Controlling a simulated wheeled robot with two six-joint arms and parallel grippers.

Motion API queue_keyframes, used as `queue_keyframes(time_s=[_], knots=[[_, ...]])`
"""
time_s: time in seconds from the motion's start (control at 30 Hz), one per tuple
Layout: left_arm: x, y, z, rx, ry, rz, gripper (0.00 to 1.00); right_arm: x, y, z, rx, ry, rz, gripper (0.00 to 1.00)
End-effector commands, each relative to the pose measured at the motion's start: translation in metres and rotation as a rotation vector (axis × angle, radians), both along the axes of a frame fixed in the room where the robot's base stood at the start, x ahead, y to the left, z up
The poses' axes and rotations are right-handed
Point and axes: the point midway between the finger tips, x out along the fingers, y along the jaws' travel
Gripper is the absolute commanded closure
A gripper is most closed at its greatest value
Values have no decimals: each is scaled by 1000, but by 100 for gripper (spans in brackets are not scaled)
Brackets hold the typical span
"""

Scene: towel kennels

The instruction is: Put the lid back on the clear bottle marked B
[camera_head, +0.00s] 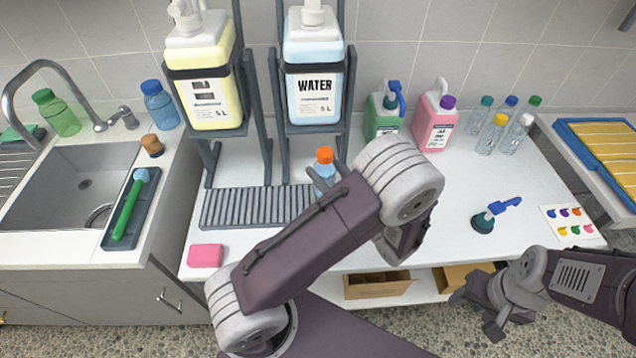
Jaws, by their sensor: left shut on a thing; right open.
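A small bottle with light-blue contents (324,178) and an orange lid (325,155) on its top is at the slatted drip tray, below the WATER jug. My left gripper (327,172) is shut on this bottle, with its fingers at both sides; my own arm hides much of it. I cannot read a letter B on any bottle. Several clear bottles (487,139) with coloured lids stand at the back right, their marks too small to read. My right gripper (478,313) is open and empty, low in front of the counter's right part.
Yellow (210,95) and WATER (313,90) pump jugs stand on racks behind the drip tray (232,208).

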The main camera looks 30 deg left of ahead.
Motion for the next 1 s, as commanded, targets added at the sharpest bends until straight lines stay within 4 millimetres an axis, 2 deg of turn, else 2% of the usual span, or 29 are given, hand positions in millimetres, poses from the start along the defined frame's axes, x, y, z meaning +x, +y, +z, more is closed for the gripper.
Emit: queue_keyframes(time_s=[0.1, 0.2, 0.47, 0.73, 1.0], knots=[[0, 17, -10, 4, 0, 2, 100, 0, 0, -2, 0, 0, 0, 43], [0, 21, -12, 2, -1, 1, 100, 0, 0, -3, 0, 0, 0, 43], [0, 21, -13, 2, -1, -1, 100, 0, 0, -3, 0, 0, 0, 43], [0, 21, -50, 3, 1, -1, 100, 0, 0, -11, 0, 0, 0, 43], [0, 21, -52, 1, -2, -1, 100, 0, 0, -11, 0, 0, 0, 43]])
